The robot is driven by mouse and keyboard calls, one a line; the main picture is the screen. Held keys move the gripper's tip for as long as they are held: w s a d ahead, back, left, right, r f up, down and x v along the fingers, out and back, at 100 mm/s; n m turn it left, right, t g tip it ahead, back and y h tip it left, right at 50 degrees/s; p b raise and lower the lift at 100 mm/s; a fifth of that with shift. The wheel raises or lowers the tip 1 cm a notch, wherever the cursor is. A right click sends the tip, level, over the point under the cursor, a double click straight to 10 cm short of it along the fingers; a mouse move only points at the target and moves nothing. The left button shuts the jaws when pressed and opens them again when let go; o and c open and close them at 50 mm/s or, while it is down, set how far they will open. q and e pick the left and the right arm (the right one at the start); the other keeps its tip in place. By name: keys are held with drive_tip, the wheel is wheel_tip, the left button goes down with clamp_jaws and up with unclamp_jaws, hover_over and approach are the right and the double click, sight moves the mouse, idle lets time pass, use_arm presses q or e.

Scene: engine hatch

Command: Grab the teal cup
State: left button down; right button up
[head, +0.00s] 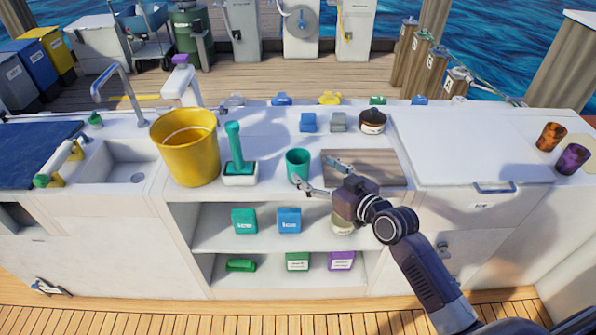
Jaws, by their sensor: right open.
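The teal cup (297,166) stands upright on the white counter, between a teal-handled brush in a holder and a wooden board. My right gripper (318,174) reaches in from the lower right, its two fingers spread apart and pointing left. One fingertip is close to the cup's lower right side; the other lies over the board's left edge. I cannot tell whether the near finger touches the cup. Nothing is between the fingers.
The teal brush (235,150) and a yellow bucket (185,148) stand left of the cup. The wooden board (385,165) lies right of it, partly under my gripper. Small blue and grey blocks and a dark-lidded jar (372,121) sit behind. Shelves below hold several boxes.

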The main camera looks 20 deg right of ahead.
sight(292, 152)
drive_tip(key=shift+w+r, duration=0.3)
drive_tip(key=shift+w, duration=0.2)
drive_tip(key=shift+w+a, duration=0.1)
drive_tip(key=shift+w, duration=0.2)
drive_tip(key=shift+a+p+x, duration=0.15)
drive_tip(key=shift+p+x, duration=0.1)
drive_tip(key=shift+x, duration=1.4)
drive_tip(key=shift+a+p+x, duration=0.1)
drive_tip(key=shift+p+x, duration=0.1)
drive_tip(key=shift+x, duration=1.4)
drive_tip(key=shift+s+r, duration=0.1)
drive_tip(key=shift+c, duration=0.4)
drive_tip(key=c, duration=1.2)
drive_tip(key=shift+c, duration=0.5)
drive_tip(key=shift+r, duration=0.15)
